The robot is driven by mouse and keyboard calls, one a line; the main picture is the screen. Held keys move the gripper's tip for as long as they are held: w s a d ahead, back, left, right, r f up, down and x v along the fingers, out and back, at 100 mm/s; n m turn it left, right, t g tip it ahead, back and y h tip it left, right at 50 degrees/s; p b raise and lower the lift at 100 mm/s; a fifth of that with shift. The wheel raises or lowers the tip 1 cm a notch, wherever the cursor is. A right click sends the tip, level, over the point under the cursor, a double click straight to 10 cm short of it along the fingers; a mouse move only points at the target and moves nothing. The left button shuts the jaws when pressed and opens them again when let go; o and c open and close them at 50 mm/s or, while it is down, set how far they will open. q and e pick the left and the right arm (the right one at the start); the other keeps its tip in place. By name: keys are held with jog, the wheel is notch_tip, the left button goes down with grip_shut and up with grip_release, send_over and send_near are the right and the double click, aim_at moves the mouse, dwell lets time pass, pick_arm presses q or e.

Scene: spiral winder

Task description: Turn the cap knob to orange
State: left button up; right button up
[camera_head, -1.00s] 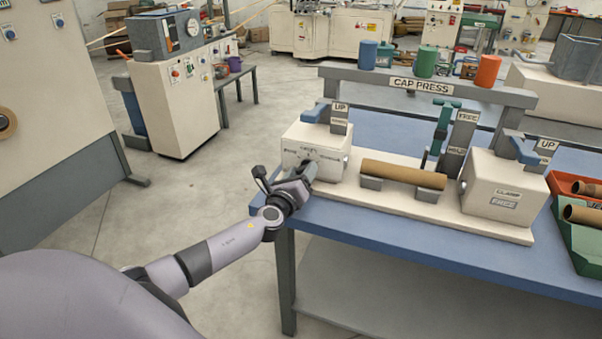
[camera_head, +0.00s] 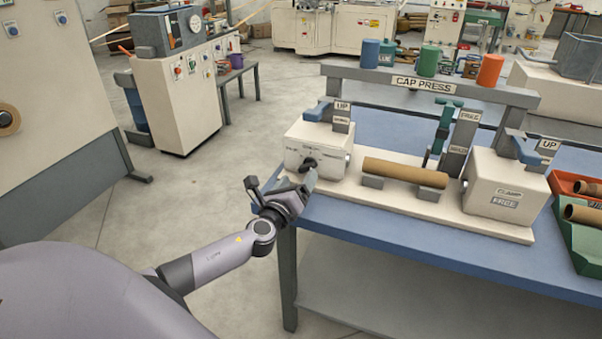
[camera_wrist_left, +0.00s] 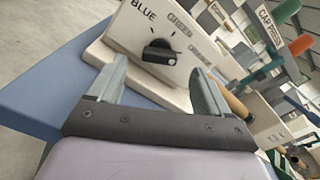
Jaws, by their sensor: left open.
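The dark cap knob (camera_head: 308,164) is on the front of the left white box (camera_head: 318,150) of the cap press. In the left wrist view the knob (camera_wrist_left: 160,52) shows ahead of my fingers, with a light mark at its lower right end. Labels around it read BLUE on the left and GREEN above. A third, at the right, is too blurred to read. My left gripper (camera_head: 281,184) is open and empty in front of the box, apart from the knob. In the left wrist view its two fingers (camera_wrist_left: 159,70) are spread wide. My right gripper is out of view.
A brown tube (camera_head: 405,172) lies on supports beside the box. Blue, green and orange caps (camera_head: 489,70) stand on the CAP PRESS beam (camera_head: 425,84). The right clamp box (camera_head: 505,188) reads FREE. The blue table edge (camera_head: 430,258) is near my arm. Floor at left is clear.

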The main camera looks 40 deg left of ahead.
pick_arm(q)
jog(key=shift+v, duration=1.3)
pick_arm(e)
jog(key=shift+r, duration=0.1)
